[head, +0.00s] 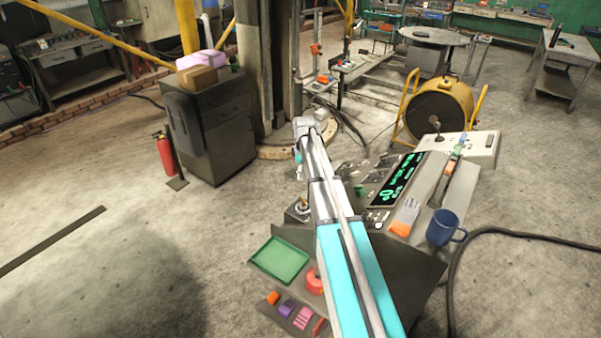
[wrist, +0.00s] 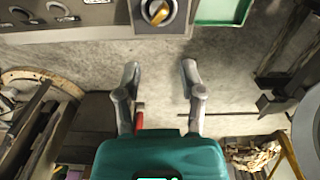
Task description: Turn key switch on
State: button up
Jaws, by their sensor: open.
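The key switch (wrist: 157,12) shows at the top of the wrist view, a round dial with a dark and silver ring and a yellow-orange key in it. It is mounted on the grey panel (wrist: 100,31). In the head view the switch (head: 300,207) is small, at the left edge of the console beside my arm. My gripper (wrist: 160,70) is open and empty in the wrist view. Its two fingers point toward the panel edge, apart from the switch, with the switch roughly centred between them but farther up the picture. My arm hides most of the gripper in the head view.
A green tray (head: 279,261) lies left of my arm, near a red round object (head: 314,281). A lit green display (head: 397,180), an orange-handled brush (head: 404,219) and a blue mug (head: 443,228) are on the console to the right. A dark cabinet (head: 213,130) stands behind.

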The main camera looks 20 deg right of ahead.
jog(key=s+a+f+m+b, duration=0.3)
jog(key=s+a+f+b, duration=0.4)
jog(key=s+f+b, duration=0.3)
jog(key=s+a+f+m+b, duration=0.3)
jog(key=s+a+f+b, duration=0.5)
jog(key=s+f+b, duration=0.3)
jog(key=s, duration=0.4)
jog(key=shift+a+f+m+b, duration=0.25)
jog(key=shift+f+m+b, duration=0.05)
jog(key=shift+b, duration=0.05)
dwell(0.4)
jog(key=shift+s+a+m, duration=0.3)
jog(key=shift+s, duration=0.55)
